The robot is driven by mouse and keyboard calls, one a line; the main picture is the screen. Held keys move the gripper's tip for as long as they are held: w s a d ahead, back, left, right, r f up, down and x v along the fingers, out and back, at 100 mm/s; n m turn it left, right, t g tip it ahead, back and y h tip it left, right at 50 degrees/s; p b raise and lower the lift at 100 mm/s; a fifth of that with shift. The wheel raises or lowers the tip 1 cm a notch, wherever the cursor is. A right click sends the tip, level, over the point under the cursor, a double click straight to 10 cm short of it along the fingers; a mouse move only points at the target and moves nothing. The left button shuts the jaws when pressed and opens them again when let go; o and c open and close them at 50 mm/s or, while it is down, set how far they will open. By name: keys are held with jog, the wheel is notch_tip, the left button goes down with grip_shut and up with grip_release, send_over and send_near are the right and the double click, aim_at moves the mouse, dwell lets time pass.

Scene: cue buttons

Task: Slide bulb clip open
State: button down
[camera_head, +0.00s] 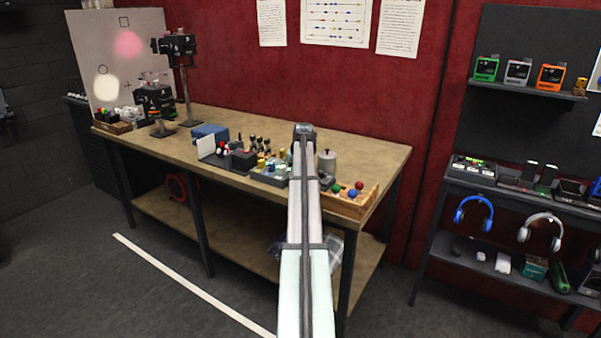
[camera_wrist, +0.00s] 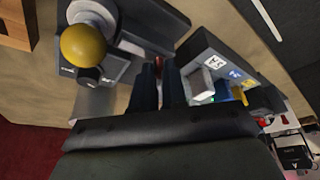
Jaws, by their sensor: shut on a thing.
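In the wrist view my gripper (camera_wrist: 158,72) points down at the workbench, with its two dark fingers close together. A small red piece (camera_wrist: 157,62) shows between the fingertips, and the gripper is shut on it. Whether this piece is the bulb clip I cannot tell. A yellow ball-shaped top (camera_wrist: 85,46) on a white round base sits on a grey block, left of the fingers. In the head view my arm reaches over the bench and hides my fingertips and what they hold.
A grey box (camera_wrist: 215,75) with a white block and coloured labels stands close to the right of my fingers. On the bench (camera_head: 385,152) are a wooden tray (camera_head: 352,206) with coloured balls, a grey cylinder (camera_head: 327,162) and a blue box (camera_head: 210,132).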

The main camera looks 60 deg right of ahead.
jog(key=c, duration=1.1)
grip_release()
jog(key=shift+w, duration=0.2)
jog(key=shift+c, duration=0.2)
jog(key=v, duration=1.3)
jog(key=shift+s+r, duration=0.25)
jog(key=shift+r, duration=0.05)
jog(key=shift+a, duration=0.15)
